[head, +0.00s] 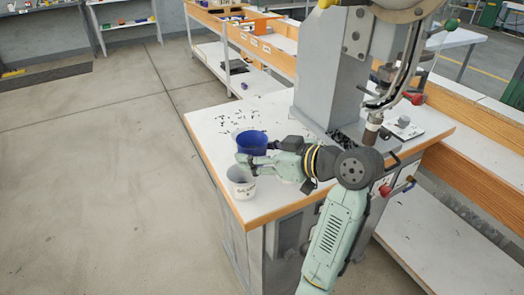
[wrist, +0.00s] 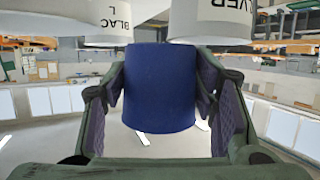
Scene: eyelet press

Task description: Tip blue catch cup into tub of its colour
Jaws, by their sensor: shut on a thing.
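My gripper (head: 257,158) is shut on the blue catch cup (head: 251,142), near the left end of the press table. The cup's open top faces up in the head view; I cannot tell what is inside. In the wrist view the cup (wrist: 160,88) sits between both fingers (wrist: 162,100). A white tub (head: 242,183) with a label too small to read stands just in front of the cup. The wrist view shows two white tubs at the top, one lettered "BLAC" (wrist: 92,18) and one ending in "VER" (wrist: 212,18). No blue-lettered tub is readable.
The grey eyelet press (head: 335,65) rises right of my gripper. Small dark pieces (head: 238,118) lie scattered on the white table top (head: 205,120) behind the cup. A wooden-edged bench (head: 265,60) stands behind.

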